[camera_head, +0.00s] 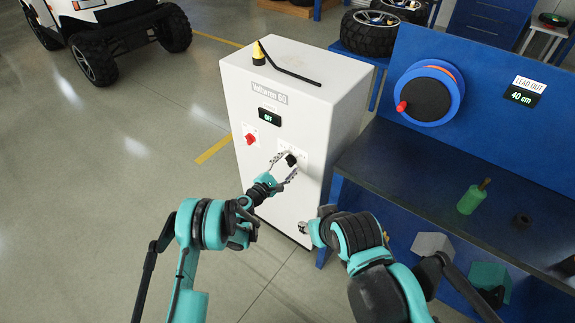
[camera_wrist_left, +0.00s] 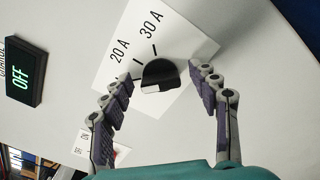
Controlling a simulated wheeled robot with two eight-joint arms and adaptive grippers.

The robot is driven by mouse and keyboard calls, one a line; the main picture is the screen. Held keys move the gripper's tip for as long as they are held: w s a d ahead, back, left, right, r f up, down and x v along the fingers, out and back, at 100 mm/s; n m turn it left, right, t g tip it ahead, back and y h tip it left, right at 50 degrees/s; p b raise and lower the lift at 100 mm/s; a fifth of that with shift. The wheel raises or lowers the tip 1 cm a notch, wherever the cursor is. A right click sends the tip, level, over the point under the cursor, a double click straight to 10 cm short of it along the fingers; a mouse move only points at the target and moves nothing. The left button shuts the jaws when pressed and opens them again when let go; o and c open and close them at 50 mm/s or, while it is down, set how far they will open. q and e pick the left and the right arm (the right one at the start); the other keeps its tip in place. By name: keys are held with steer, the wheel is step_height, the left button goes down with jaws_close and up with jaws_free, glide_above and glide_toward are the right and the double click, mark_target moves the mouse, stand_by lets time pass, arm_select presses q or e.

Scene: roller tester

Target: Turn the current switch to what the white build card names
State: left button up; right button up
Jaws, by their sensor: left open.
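The current switch is a black knob (camera_head: 291,159) on the front of a white cabinet (camera_head: 245,85). In the left wrist view the knob (camera_wrist_left: 160,76) sits on a white plate with marks labelled 20 A and 30 A. Which mark it points to I cannot tell. My left gripper (camera_head: 285,167) is open in front of the knob. Its fingers (camera_wrist_left: 163,88) stand on either side of it, with gaps visible in the wrist view. My right arm (camera_head: 345,235) is folded low by the cabinet's right side; its fingers are not clear. I cannot make out the white build card.
A red switch (camera_head: 250,139) and a display (camera_head: 268,117) reading OFF are on the same panel. A black rod lies on the cabinet top.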

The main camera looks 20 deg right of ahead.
arm_select(q)
steer(key=c, duration=1.2)
steer(key=shift+o, duration=0.2)
steer(key=shift+m, duration=0.3)
steer(key=m, duration=0.3)
steer(key=shift+s+f+m, duration=0.1)
steer(key=shift+m, duration=0.3)
steer(key=m, duration=0.4)
steer(key=shift+f+m, duration=0.15)
steer(key=shift+m, duration=0.15)
steer(key=m, duration=0.4)
steer(key=shift+f, duration=0.1)
steer(key=shift+f+m, duration=0.1)
steer(key=shift+m, duration=2.4)
